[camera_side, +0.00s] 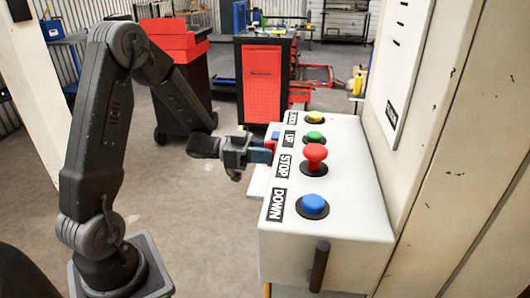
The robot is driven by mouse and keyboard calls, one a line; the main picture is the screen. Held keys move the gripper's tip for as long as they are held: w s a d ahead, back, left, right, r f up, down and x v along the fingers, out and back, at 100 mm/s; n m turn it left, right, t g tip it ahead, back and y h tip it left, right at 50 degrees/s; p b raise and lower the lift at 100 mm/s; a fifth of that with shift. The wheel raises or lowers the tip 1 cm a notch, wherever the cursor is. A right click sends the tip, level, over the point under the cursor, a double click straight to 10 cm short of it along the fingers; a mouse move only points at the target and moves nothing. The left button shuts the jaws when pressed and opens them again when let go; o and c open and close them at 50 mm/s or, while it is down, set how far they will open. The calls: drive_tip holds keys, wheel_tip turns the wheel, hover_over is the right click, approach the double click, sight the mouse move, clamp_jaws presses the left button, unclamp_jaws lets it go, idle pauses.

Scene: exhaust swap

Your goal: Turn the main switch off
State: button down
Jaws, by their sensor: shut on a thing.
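The white control box (335,222) stands at the right, with a row of buttons on its sloped top. My gripper (264,152) is at the left side of this box, level with the STOP and UP labels. Its blue-tipped fingers are shut on a small red part (275,136) at the box's side, which looks like the main switch. The fingers hide most of it, and I cannot tell which way it is turned.
On the box top are a blue DOWN button (313,205), a red STOP button (315,155), a green UP button (315,136) and a yellow button (314,117). A dark handle (319,266) stands out from its front. Red tool carts (262,85) stand behind; the floor at left is clear.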

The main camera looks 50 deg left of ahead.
drive_tip(key=c, duration=1)
unclamp_jaws()
drive_tip(key=shift+c, duration=0.2)
drive_tip(key=v, duration=1.3)
drive_tip(key=shift+s+a, duration=0.25)
drive_tip(key=shift+a, duration=0.05)
